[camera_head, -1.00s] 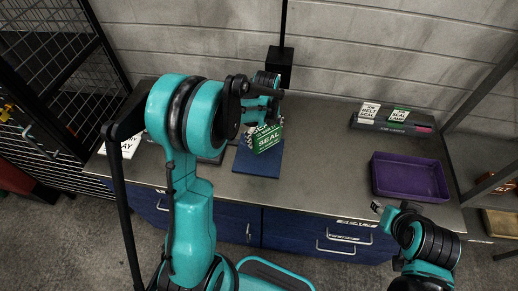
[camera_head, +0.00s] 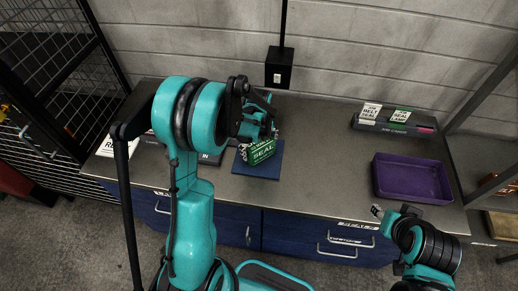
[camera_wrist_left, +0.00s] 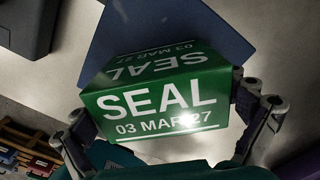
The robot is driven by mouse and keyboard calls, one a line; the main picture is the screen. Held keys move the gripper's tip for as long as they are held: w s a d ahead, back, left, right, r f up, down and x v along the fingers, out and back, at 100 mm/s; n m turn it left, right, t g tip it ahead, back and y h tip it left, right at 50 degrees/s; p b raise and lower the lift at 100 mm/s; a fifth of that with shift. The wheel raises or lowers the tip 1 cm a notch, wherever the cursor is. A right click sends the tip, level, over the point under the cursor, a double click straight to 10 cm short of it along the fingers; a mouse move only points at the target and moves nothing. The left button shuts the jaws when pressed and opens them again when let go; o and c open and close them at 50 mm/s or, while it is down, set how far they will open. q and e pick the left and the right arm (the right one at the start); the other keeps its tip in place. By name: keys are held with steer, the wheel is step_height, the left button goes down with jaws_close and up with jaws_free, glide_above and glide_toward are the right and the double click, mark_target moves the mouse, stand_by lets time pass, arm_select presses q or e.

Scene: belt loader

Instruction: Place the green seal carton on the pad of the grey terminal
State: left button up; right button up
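The green seal carton (camera_head: 263,152) is over the blue pad (camera_head: 262,171) in the head view. Its white print shows large in the wrist view (camera_wrist_left: 158,105). I cannot tell whether its base touches the pad. My left gripper (camera_head: 253,140) is around the carton, with one finger against each side in the wrist view. A dark grey unit (camera_head: 212,157) marked "IN" stands left of the pad, partly hidden by my left arm. I cannot tell which unit is the grey terminal. My right gripper (camera_head: 378,211) is low at the right, away from the carton; its finger opening is unclear.
A purple tray (camera_head: 411,197) sits at the right of the grey bench. A dark rack (camera_head: 397,121) with labelled cards stands behind it. A black box on a post (camera_head: 279,67) rises behind the pad. The bench between pad and tray is clear.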

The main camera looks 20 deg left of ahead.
arm_select(q)
steer(key=shift+r, duration=0.15)
steer(key=shift+r+p, duration=0.3)
step_height(320, 180, up, 12)
steer(key=shift+f+p, duration=0.25)
steer(key=shift+p, duration=1)
steer(key=s+d+r+n+t, duration=0.3)
steer(key=s+n, duration=0.5)
steer(key=n, duration=0.4)
steer(key=s+d+r+n+t, duration=0.3)
steer(key=s+n, duration=0.5)
steer(key=n, duration=0.4)
step_height(320, 180, up, 2)
steer(key=shift+d+r+t, duration=0.1)
steer(key=shift+d+t, duration=0.3)
steer(key=shift+t, duration=0.2)
